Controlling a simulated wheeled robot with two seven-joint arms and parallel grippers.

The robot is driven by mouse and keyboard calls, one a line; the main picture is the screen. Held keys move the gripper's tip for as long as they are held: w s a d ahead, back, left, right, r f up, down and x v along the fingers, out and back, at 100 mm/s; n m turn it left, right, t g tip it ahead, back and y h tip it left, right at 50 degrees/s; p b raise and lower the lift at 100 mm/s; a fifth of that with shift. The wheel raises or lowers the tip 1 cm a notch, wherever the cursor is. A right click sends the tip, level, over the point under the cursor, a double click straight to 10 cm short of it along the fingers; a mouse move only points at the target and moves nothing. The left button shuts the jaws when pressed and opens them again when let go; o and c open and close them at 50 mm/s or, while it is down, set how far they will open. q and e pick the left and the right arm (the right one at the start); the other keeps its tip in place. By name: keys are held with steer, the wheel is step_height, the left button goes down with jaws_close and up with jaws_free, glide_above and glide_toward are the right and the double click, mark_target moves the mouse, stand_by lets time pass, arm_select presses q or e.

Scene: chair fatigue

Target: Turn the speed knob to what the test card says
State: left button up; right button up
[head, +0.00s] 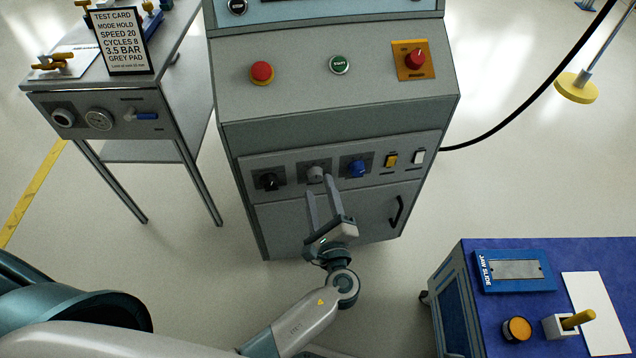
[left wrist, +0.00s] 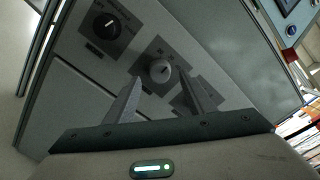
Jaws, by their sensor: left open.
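The test card (head: 120,40) stands at the upper left in the head view and reads mode hold, speed 20, cycles 8, 3.5 bar, grey pad. The cabinet's lower panel carries a black knob (head: 269,181), a grey knob (head: 316,174) and a blue knob (head: 358,168). My left gripper (head: 319,188) is open in front of the grey knob. In the left wrist view the grey knob (left wrist: 160,70) shows between the fingertips; contact is unclear. My right gripper is not in view.
An orange switch (head: 391,160) and a white switch (head: 419,157) sit right of the knobs. A red button (head: 262,72), a green button (head: 339,64) and a red rotary switch (head: 414,58) are above. A blue-topped cart (head: 470,330) stands at lower right.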

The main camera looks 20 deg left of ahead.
mark_target(315, 175)
arm_select(q)
steer(key=shift+x, duration=1.5)
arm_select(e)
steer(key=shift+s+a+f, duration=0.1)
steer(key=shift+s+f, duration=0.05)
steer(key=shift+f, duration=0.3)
arm_select(q)
steer(key=c, duration=1)
